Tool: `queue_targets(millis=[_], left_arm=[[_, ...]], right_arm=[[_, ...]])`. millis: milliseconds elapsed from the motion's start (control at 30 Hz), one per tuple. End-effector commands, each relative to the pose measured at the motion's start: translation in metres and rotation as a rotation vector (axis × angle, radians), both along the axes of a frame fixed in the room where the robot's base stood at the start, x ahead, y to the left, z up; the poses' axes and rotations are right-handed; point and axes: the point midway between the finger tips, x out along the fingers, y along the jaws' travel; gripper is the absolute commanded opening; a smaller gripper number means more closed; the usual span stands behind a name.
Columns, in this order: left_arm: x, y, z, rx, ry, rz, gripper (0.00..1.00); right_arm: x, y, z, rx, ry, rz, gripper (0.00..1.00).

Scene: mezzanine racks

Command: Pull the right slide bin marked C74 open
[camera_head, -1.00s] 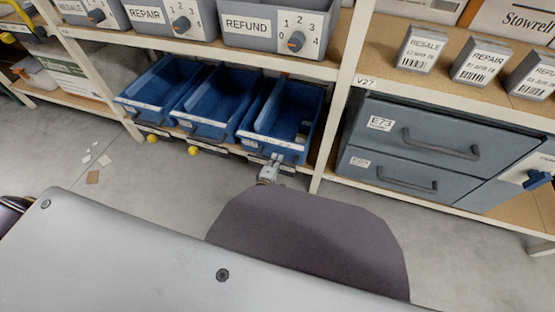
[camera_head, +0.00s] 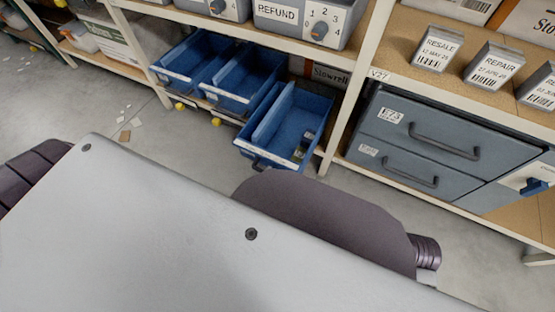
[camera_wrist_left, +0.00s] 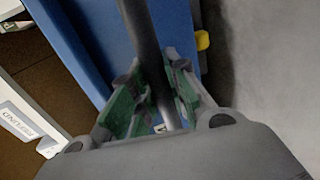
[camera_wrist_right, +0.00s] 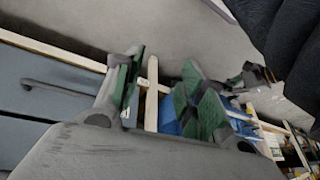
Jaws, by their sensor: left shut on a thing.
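The right slide bin (camera_head: 273,126), blue and open-topped, juts out of the lower shelf well past its two neighbours in the head view. A small dark item (camera_head: 303,146) lies inside it. Its marking is too small to read. My left gripper (camera_wrist_left: 153,98) is shut around a dark bar handle (camera_wrist_left: 140,35) on the blue bin front, seen in the left wrist view. In the head view the gripper is mostly hidden behind my own arm. My right gripper (camera_wrist_right: 160,90) is open and empty, with its fingers apart, facing the racks from a distance.
Two more blue bins (camera_head: 196,60) and (camera_head: 244,78) sit to the left, with yellow knobs (camera_head: 216,121) below. Grey drawers marked E73 (camera_head: 437,133) stand right of the rack post. The REFUND bin (camera_head: 310,20) is on the shelf above.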

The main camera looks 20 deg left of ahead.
Motion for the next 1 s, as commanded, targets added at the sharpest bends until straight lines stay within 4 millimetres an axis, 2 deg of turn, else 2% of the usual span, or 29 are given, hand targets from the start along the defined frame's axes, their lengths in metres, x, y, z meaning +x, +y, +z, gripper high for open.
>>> queue_targets(millis=[33,100,300,500,833,867,1000], left_arm=[[-0.013,0.000,0.001,0.001,0.005,-0.002,0.00],[-0.025,0.001,0.001,0.002,0.004,-0.001,0.00],[-0.052,0.002,0.000,0.001,0.003,-0.001,0.00],[-0.062,0.002,0.000,0.000,0.001,-0.001,0.00],[-0.062,0.002,-0.001,0.000,0.001,0.000,0.00],[-0.062,0.002,-0.001,0.000,0.001,0.000,0.19],[-0.062,0.002,-0.001,0.000,0.001,0.000,0.37]], right_arm=[[0.000,-0.002,0.009,-0.009,0.006,0.001,0.40],[-0.002,-0.004,0.016,-0.021,0.018,0.002,0.40],[-0.005,-0.010,0.030,-0.045,0.039,0.002,0.40],[-0.006,-0.011,0.029,-0.052,0.049,0.001,0.40],[-0.005,-0.011,0.029,-0.052,0.048,0.001,0.40],[-0.005,-0.011,0.029,-0.052,0.048,0.001,0.40],[-0.005,-0.011,0.029,-0.052,0.047,0.001,0.40]])
